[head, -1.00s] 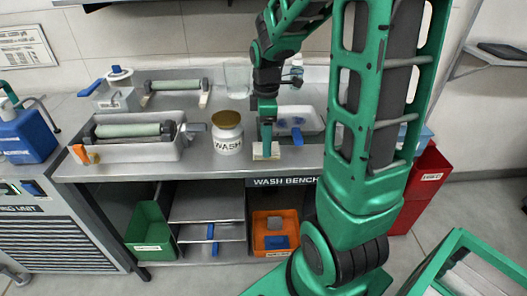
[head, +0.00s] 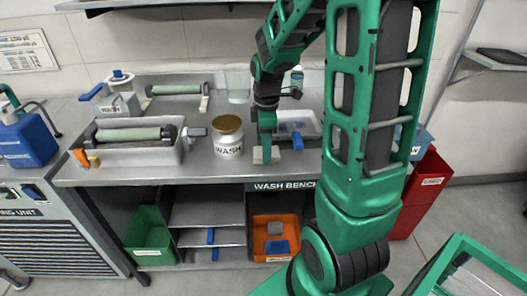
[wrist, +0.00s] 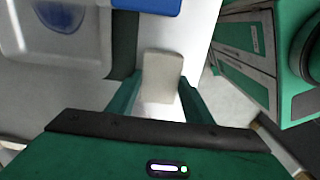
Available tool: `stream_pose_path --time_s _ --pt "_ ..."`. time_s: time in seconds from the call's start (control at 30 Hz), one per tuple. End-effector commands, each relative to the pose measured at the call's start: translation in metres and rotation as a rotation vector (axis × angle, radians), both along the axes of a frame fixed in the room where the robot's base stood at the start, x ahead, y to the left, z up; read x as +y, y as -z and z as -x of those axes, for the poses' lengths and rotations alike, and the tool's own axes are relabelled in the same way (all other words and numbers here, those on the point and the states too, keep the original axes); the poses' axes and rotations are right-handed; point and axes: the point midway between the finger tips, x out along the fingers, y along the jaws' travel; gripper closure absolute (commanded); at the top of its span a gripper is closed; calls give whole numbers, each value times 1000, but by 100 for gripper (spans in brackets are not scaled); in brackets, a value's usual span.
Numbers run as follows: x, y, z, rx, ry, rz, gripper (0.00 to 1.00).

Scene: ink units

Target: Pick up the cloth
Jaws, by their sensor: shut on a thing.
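The cloth (head: 259,156) is a small cream, block-like folded piece at the front edge of the wash bench (head: 205,172). My gripper (head: 281,148) points down there in the head view, its green fingers beside the cloth. In the wrist view the cloth (wrist: 162,77) sits between the two fingertips of my gripper (wrist: 162,86), and the jaws are shut on it. I cannot tell whether the cloth still touches the bench top. The fingers hide part of it in the head view.
A white WASH jar (head: 228,140) with a brown lid stands left of my gripper. A white tray (head: 312,122) with a blue item lies behind it. A roller tray (head: 140,155) is farther left. An orange bin (head: 288,207) sits on the shelf below.

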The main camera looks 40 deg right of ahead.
Motion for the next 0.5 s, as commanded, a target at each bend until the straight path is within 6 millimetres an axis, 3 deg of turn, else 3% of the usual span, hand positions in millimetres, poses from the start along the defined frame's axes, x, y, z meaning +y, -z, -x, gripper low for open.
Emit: stream_pose_path --time_s 0.17,0.33,0.5 --pt "0 -13 -1 -3 0 1 79" --pt "0 -43 -1 -6 0 2 79" --pt "40 -65 10 -5 -7 1 79"
